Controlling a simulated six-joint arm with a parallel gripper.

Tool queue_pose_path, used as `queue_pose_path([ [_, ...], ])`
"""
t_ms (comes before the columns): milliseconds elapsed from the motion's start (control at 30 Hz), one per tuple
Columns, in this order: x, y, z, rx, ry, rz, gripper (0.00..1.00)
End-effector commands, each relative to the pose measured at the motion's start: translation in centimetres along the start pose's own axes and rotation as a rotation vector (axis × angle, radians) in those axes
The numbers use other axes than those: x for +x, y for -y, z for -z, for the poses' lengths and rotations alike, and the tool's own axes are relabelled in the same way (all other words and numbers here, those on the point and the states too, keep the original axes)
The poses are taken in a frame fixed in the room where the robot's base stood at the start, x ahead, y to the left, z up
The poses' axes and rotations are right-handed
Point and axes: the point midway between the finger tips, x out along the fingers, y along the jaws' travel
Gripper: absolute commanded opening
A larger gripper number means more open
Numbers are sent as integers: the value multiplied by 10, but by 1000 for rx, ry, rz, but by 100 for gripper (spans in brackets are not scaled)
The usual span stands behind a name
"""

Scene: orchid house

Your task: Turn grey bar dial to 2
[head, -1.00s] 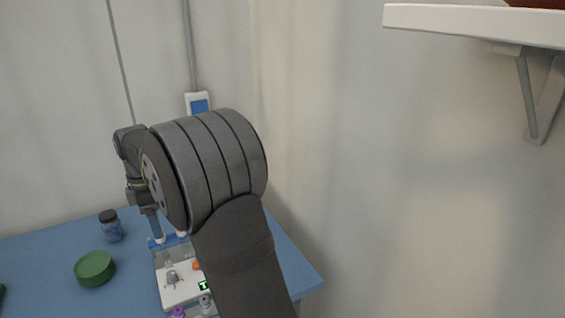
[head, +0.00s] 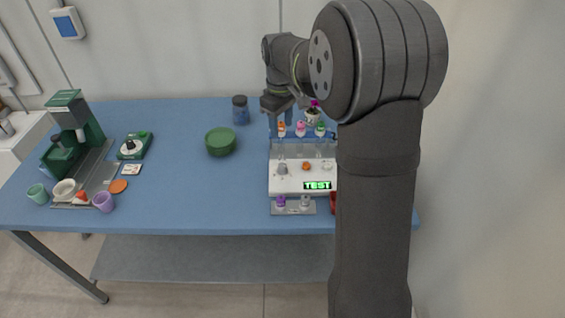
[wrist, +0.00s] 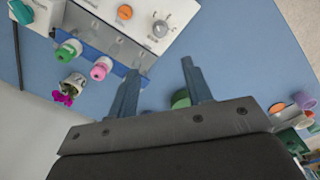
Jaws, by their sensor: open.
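A white panel (head: 290,185) with a green TEST display stands on the blue table. The grey bar dial (head: 282,169) is on its left side, next to an orange knob (head: 306,166). In the wrist view the grey bar dial (wrist: 161,28) is near the top, beside the orange knob (wrist: 125,12). My gripper (wrist: 160,67) is open and empty, its fingers apart near the rack edge behind the panel and short of the dial in the picture. In the head view my gripper (head: 277,122) is above the panel's back left. I cannot read the dial's setting.
Capped vials (head: 300,129) stand in a rack behind the panel, and more vials (head: 281,202) in front. A green round container (head: 220,141) and a blue jar (head: 240,110) are to the left. A green machine (head: 77,125) and cups stand far left. My arm hides the panel's right side.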

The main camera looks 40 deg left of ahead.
Motion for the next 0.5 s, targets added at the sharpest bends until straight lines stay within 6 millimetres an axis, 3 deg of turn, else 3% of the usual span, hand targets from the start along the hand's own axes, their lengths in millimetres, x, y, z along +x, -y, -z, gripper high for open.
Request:
queue_pose_path([
  [500, 112, 1, -1, -2, 4, 3, 46],
])
